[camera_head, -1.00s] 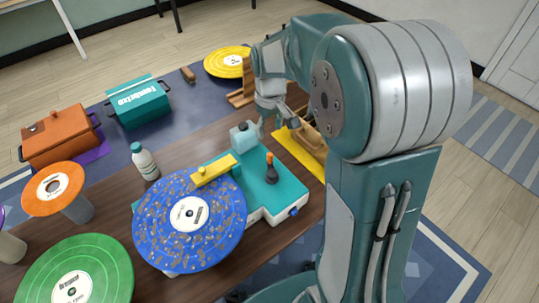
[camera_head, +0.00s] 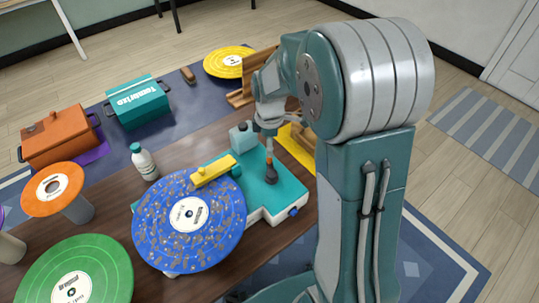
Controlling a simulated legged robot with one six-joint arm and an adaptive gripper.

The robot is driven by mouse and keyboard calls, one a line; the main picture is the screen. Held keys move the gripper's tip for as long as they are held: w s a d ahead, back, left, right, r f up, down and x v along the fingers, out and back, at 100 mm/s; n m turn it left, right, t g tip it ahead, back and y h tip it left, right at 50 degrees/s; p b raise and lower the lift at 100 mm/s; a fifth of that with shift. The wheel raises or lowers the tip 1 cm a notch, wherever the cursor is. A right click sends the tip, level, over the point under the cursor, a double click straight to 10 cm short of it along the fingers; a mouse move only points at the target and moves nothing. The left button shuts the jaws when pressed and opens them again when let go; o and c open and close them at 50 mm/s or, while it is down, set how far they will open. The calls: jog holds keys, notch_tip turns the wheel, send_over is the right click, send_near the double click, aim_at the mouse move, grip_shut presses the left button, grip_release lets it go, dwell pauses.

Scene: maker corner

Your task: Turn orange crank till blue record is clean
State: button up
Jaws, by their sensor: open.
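The blue record (camera_head: 165,222) lies on the teal and white cleaning machine (camera_head: 291,191), its surface speckled with brownish-grey dirt around a white label. A yellow arm (camera_head: 212,171) reaches over the record's rim. The crank (camera_head: 271,175) stands on the machine's top, with a dark base and a small orange part showing; its upper end is partly hidden by my gripper. My gripper (camera_head: 270,140) is open and points down, just above or around the top of the crank. I cannot tell whether it touches the crank.
A white bottle with a teal cap (camera_head: 145,163) stands left of the machine. Green (camera_head: 98,266), orange (camera_head: 70,190) and yellow (camera_head: 222,62) records, an orange box (camera_head: 58,140) and a teal box (camera_head: 137,103) surround it. A wooden rack (camera_head: 240,97) stands behind my gripper.

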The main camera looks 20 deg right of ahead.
aim_at(271, 167)
notch_tip(271, 167, down, 5)
dwell(0.3)
jog(key=shift+c, duration=0.3)
grip_shut()
